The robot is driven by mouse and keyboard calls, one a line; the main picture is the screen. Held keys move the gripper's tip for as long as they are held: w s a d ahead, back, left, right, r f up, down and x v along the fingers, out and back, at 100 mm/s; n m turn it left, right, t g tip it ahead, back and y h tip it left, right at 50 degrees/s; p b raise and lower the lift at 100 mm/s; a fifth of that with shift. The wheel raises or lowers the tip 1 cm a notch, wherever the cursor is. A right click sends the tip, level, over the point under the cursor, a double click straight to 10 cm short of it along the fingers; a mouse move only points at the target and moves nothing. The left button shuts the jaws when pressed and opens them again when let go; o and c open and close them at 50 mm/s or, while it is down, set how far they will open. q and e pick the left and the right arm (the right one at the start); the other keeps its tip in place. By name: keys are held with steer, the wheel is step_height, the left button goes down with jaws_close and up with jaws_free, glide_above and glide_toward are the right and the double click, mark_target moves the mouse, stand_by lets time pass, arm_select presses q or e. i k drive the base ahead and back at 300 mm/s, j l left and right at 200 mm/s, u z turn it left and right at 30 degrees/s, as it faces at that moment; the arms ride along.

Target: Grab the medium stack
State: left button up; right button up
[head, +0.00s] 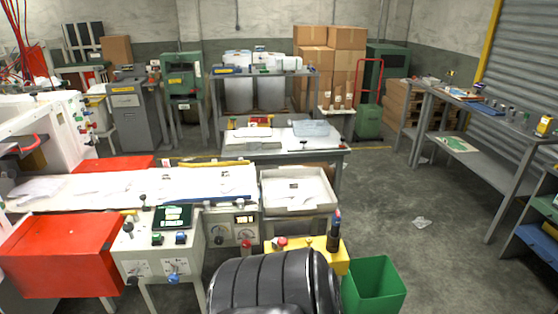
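I cannot tell which thing is the medium stack. White sheets or film pieces (180,184) lie on the long white machine bed at the left. More white material lies in a shallow white tray (297,207) right of the bed. A flat grey-blue pile (310,128) lies on the work table (260,152) in the middle, beside a small red and yellow item (253,122). Stacked cardboard boxes (312,60) stand against the back wall. Neither of my grippers shows in the view.
A black ribbed form, unclear what, fills the bottom middle. A green bin (373,288) stands right of it. A red box (62,255) and a control panel (160,240) are at front left. Grey shelving (480,150) lines the right. The floor (400,190) between is mostly clear.

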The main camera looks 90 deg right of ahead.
mark_target(301, 191)
steer(key=z, duration=2.9)
steer(key=i+l+z, duration=0.75)
steer(key=z, duration=0.25)
steer(key=i+l+z, duration=0.2)
steer(key=z, duration=0.25)
steer(key=i+l+z, duration=0.2)
steer(key=z, duration=0.25)
steer(key=i+z, duration=0.4)
steer(key=i+l+u, duration=0.15)
steer(key=i, duration=0.3)
steer(key=i+u, duration=0.15)
steer(key=i, duration=0.35)
steer(key=i+l+u, duration=0.15)
steer(key=i, duration=0.3)
steer(key=i+j+u, duration=0.2)
steer(key=i+u, duration=0.25)
steer(key=i+j+u, duration=0.1)
steer(key=i+u, duration=0.2)
steer(key=u, duration=0.15)
steer(key=i+u, duration=0.45)
steer(key=i+l+u, duration=0.25)
steer(key=u, duration=0.2)
